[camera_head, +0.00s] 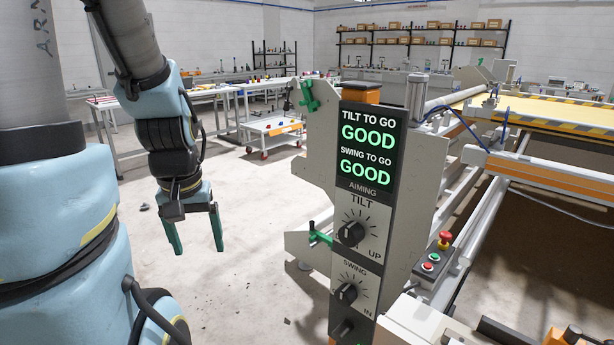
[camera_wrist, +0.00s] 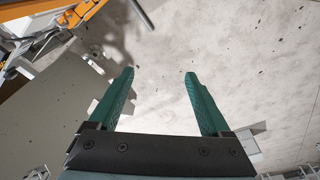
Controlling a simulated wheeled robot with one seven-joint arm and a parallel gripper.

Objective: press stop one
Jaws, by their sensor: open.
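A small grey control box (camera_head: 432,268) is mounted on the machine to the right of the display panel. It bears a red mushroom button (camera_head: 445,238) on a yellow collar, a red push button (camera_head: 428,267) and a green one (camera_head: 434,257). I cannot read which is stop one. My gripper (camera_head: 199,248) hangs fingers down over bare floor, left of the panel and well apart from the buttons. It is open and empty. In the wrist view, the green fingers (camera_wrist: 160,76) are spread with only floor between them.
The tall panel (camera_head: 370,185) reads GOOD for tilt and for swing, above a tilt knob (camera_head: 351,232) and a swing knob (camera_head: 346,293). Its plate stands between my gripper and the control box. A green lever (camera_head: 318,237) juts left. The floor around my gripper is clear.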

